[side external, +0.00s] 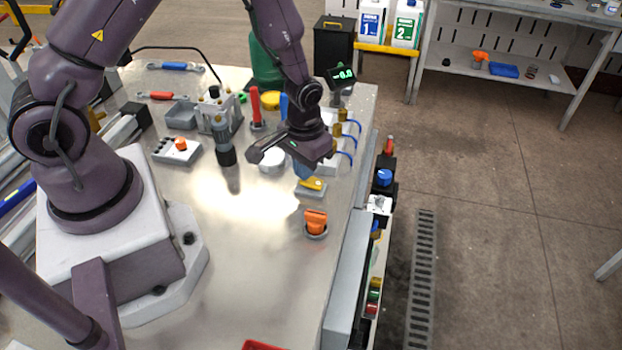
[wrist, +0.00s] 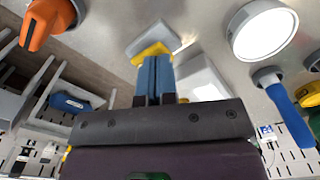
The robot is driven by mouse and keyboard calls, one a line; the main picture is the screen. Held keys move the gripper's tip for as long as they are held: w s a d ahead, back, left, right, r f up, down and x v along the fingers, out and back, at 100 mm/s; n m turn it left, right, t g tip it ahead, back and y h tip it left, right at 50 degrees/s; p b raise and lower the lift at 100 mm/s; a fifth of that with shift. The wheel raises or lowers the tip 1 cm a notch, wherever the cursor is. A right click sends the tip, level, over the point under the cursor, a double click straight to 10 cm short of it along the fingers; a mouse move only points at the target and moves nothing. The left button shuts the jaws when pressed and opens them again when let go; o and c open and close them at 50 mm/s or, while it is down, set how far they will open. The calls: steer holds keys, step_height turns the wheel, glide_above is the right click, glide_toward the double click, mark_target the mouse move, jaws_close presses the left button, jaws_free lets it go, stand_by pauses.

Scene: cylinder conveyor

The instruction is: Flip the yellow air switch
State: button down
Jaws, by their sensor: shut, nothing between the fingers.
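The yellow air switch (side external: 313,184) is a yellow lever on a pale grey base on the metal table. In the wrist view its yellow lever (wrist: 152,50) shows just beyond my fingertips, partly hidden by them. My gripper (side external: 302,174) is shut and empty, its blue fingers pointing down right by the switch. In the wrist view the two blue fingers (wrist: 157,60) lie together. The tips look very near or against the lever; I cannot tell if they touch.
An orange knob (side external: 315,221) stands on the table in front of the switch. A white round thing (side external: 271,161) is to the left. Brass valves with blue handles (side external: 350,128) are behind right, near the table edge. The table's front middle is clear.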

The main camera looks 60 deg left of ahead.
steer(key=shift+f, duration=0.55)
steer(key=shift+r, duration=3.5)
